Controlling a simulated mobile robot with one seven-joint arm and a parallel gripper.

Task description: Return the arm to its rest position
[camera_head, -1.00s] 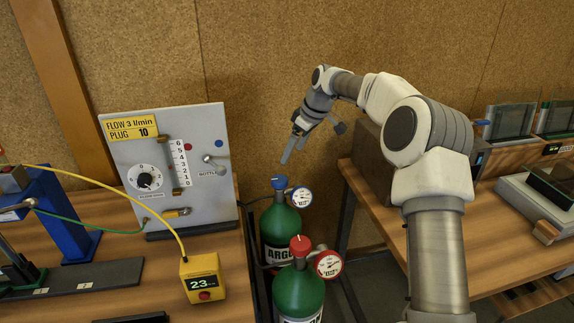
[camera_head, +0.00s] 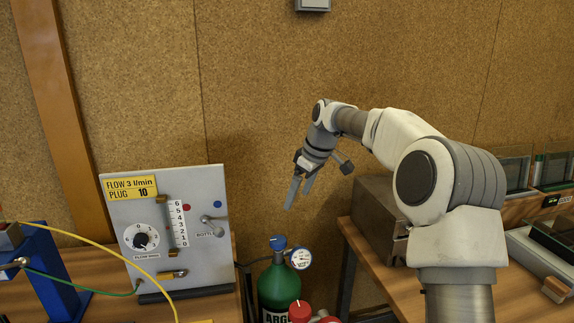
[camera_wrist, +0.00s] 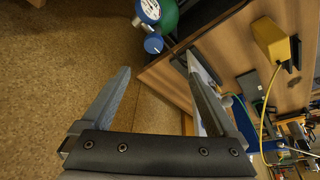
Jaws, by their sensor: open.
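My gripper (camera_head: 299,191) hangs from my bent arm, in front of the cork wall and above the blue-capped green gas bottle (camera_head: 279,287). Its two fingers point down and slightly left. They are apart with nothing between them. In the wrist view my gripper (camera_wrist: 160,82) also shows both fingers spread. The bottle's blue cap and dial show beyond them at the top of that view. The gripper touches nothing that I can see.
A grey flow panel (camera_head: 205,265) stands on the left bench. A red-capped bottle (camera_head: 300,312) is mostly cut off at the bottom. The right bench (camera_head: 375,270) carries a dark box (camera_head: 375,215) close to my arm. The cork wall (camera_head: 260,90) lies behind.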

